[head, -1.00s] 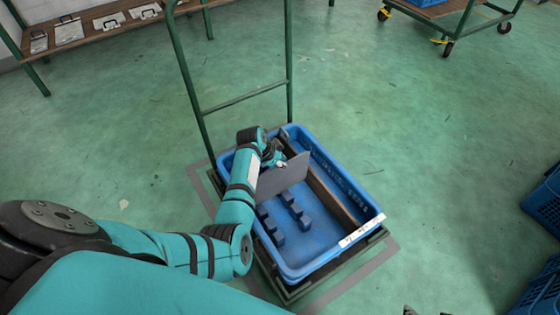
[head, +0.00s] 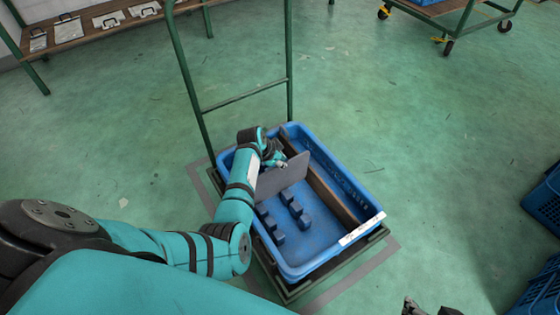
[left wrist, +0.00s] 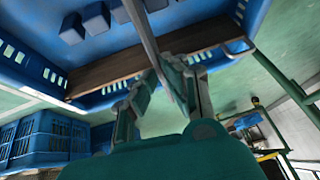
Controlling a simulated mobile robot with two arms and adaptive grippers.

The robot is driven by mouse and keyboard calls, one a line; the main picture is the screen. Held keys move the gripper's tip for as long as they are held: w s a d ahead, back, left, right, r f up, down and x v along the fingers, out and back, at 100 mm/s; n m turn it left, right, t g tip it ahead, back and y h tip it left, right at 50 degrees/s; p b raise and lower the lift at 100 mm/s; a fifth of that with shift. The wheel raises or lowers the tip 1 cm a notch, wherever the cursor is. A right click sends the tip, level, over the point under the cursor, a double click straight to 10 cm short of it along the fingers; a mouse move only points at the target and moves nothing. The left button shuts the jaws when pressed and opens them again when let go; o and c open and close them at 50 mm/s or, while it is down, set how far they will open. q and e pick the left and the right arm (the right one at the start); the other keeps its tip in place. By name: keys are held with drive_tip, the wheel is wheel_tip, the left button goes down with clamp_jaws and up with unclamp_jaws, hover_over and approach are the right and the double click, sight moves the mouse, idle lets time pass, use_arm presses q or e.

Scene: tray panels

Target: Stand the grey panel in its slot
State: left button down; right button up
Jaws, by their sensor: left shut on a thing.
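The grey panel (head: 283,177) stands upright in the blue tray (head: 305,268), at the far end of the small blue blocks (head: 296,209). My left gripper (head: 277,160) is shut on its upper edge. In the left wrist view the panel (left wrist: 143,28) shows nearly edge-on between the fingers of the left gripper (left wrist: 166,82), with some blue blocks (left wrist: 97,18) beside it. I cannot tell whether its lower edge touches the tray floor or sits between blocks. Of my right gripper (head: 425,307), only dark tips show at the bottom edge.
A brown wooden strip (head: 334,196) runs along the tray, right of the blocks. The tray rests on a green trolley with a tall handle (head: 246,97). Blue crates (head: 541,205) stand at the right. A bench (head: 75,28) with flat pieces is at the back left.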

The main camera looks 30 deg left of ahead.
use_arm(q)
drive_tip(key=shift+p, duration=0.3)
use_arm(e)
drive_tip(key=shift+s+d+f+g+h, duration=0.15)
drive_tip(key=shift+s+d+f+g, duration=0.25)
drive_tip(key=shift+s, duration=0.5)
drive_tip(key=shift+s+d+f+g+h, duration=0.15)
drive_tip(key=shift+s+g, duration=0.35)
drive_tip(key=shift+s, duration=0.4)
drive_tip(key=shift+r, duration=0.1)
use_arm(q)
drive_tip(key=shift+s+d, duration=0.1)
use_arm(e)
drive_tip(key=shift+s+r, duration=0.2)
drive_tip(key=shift+s, duration=0.05)
use_arm(q)
drive_tip(key=shift+p, duration=0.3)
use_arm(e)
drive_tip(key=shift+s+g, duration=0.25)
drive_tip(key=shift+g, duration=0.05)
use_arm(q)
drive_tip(key=shift+f, duration=0.1)
use_arm(e)
drive_tip(key=shift+w+f, duration=0.1)
